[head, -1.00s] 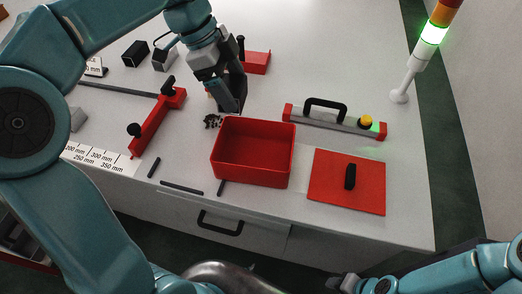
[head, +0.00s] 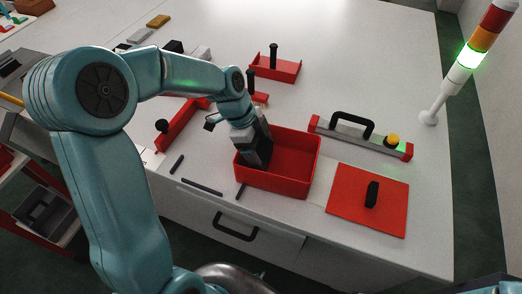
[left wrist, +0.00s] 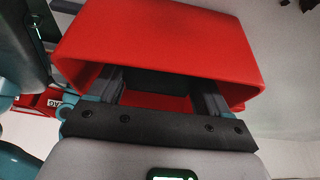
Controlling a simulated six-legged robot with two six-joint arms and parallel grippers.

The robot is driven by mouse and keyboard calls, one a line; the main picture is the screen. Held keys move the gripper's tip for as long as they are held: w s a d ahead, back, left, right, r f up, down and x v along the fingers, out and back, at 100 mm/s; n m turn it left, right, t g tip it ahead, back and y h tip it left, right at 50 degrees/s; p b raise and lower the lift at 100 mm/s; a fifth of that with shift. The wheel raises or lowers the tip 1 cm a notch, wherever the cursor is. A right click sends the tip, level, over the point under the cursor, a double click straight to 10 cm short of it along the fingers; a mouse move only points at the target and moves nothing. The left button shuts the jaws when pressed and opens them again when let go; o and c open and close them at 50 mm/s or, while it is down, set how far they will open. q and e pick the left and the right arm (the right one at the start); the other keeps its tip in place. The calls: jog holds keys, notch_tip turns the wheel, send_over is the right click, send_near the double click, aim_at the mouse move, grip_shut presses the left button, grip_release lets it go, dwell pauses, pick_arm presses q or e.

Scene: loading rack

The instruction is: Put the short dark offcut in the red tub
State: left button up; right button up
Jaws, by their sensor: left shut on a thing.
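The red tub (head: 282,184) stands open on the bench, near the front edge. My left gripper (head: 257,158) points down into the left part of the tub; its tips are partly hidden in the head view. In the left wrist view, the gripper's fingers (left wrist: 160,92) reach inside the red tub (left wrist: 165,40). They are shut on a dark piece, the short dark offcut (left wrist: 160,82), which is inside the tub's opening. I cannot tell whether it touches the floor of the tub. My right gripper is out of view.
A red plate with a black handle (head: 345,205) lies to the right. A grey bar with red ends (head: 345,138) and a signal lamp (head: 468,57) stand behind it.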

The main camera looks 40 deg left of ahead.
pick_arm(q)
jog(key=shift+s+f, duration=0.1)
jog(key=shift+f, duration=0.4)
jog(key=o, duration=1.1)
jog(key=shift+f, duration=0.1)
jog(key=v, duration=1.2)
jog(key=shift+d, duration=0.1)
